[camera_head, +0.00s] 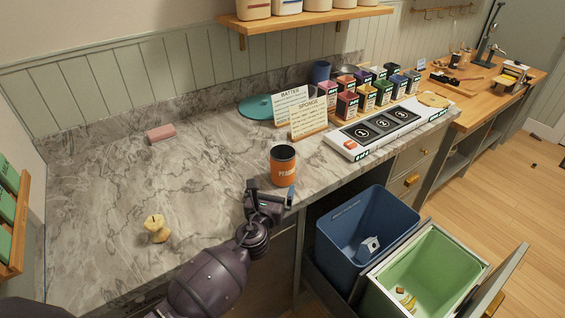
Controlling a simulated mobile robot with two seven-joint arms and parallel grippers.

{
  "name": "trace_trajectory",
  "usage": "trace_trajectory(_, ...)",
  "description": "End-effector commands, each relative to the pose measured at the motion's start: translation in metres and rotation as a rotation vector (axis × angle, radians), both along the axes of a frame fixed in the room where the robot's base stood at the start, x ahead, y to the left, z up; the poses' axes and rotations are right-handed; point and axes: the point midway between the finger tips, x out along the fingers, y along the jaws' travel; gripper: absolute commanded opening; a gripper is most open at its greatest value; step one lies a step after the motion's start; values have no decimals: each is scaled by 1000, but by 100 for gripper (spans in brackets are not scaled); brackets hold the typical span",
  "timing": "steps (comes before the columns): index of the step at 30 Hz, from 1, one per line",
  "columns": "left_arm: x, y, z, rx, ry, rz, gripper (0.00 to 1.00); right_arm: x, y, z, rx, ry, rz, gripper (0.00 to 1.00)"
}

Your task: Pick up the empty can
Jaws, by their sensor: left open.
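An orange can (284,170) with a dark top stands upright on the marble counter, near its front edge. My left gripper (270,192) is open just in front of the can and a little below its middle in the picture. One finger shows close to the can's lower right side. I cannot tell whether the fingers touch the can. My right gripper is not in view.
An apple core (156,228) and a pink sponge (161,133) lie on the marble counter (100,185). Sign cards and several small boxes stand behind the can. A white panel (385,130) is to the right. Open blue (335,232) and green (440,245) bins stand below the counter edge.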

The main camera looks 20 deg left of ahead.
Motion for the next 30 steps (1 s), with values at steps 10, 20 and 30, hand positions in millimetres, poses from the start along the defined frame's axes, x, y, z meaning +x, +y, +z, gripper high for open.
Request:
trace_trajectory(10,42,2,1,-1,-1,0,100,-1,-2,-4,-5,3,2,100)
trace_trajectory(20,74,-2,6,-2,-2,1,100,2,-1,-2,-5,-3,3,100)
trace_trajectory(30,96,0,5,-2,0,1,100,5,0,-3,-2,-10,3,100)
